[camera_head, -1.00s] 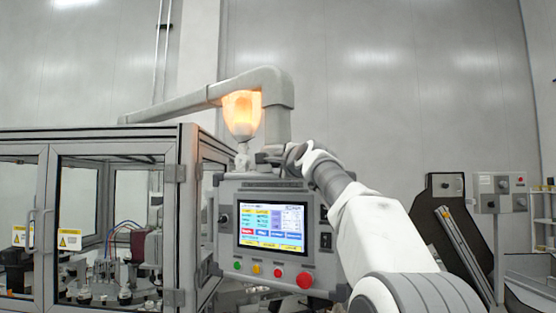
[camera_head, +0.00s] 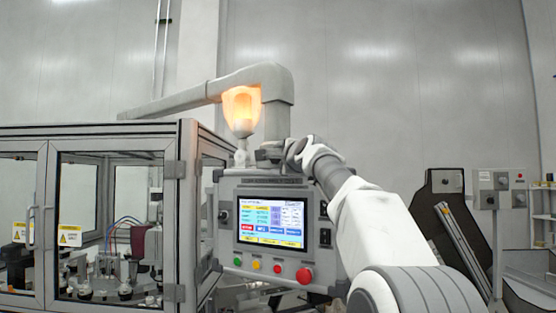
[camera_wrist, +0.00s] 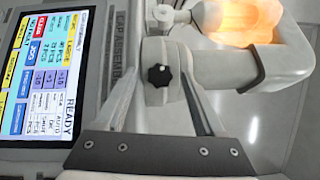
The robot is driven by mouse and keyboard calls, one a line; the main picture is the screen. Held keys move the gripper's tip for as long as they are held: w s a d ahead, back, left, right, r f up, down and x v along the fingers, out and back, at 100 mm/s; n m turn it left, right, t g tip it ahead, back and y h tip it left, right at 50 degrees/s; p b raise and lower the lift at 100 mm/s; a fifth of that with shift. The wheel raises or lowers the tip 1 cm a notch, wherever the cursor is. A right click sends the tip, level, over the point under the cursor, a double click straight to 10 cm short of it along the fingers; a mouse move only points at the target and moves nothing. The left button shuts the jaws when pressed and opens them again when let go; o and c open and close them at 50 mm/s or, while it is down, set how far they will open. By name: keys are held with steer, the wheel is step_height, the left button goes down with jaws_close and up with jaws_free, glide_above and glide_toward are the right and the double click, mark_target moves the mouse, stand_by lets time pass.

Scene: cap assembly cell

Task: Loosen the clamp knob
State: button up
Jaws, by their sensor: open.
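The clamp knob (camera_wrist: 159,76) is black and lobed with a small white mark, in the wrist view. It sits on the grey clamp (camera_wrist: 163,54), which joins the control panel to the support arm. My gripper (camera_wrist: 160,70) is open, with one finger on each side of the knob. I see gaps between the knob and both fingers; whether the tips reach its depth, I cannot tell. In the head view, the control panel (camera_head: 268,183) hangs under the support arm (camera_head: 278,115). My wrist is beside the clamp there, and the knob and fingertips cannot be made out.
A glowing orange lamp (camera_head: 241,108) is close to the clamp and also shows in the wrist view (camera_wrist: 243,18). The panel has a lit screen (camera_head: 271,222) and a red stop button (camera_head: 304,275). A framed glass enclosure (camera_head: 110,225) stands at left.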

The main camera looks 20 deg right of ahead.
steer(key=s+b, duration=0.8)
steer(key=s, duration=0.9)
steer(key=shift+s+a+f+b, duration=0.2)
steer(key=shift+a+f+b, duration=0.1)
steer(key=shift+a+f, duration=0.1)
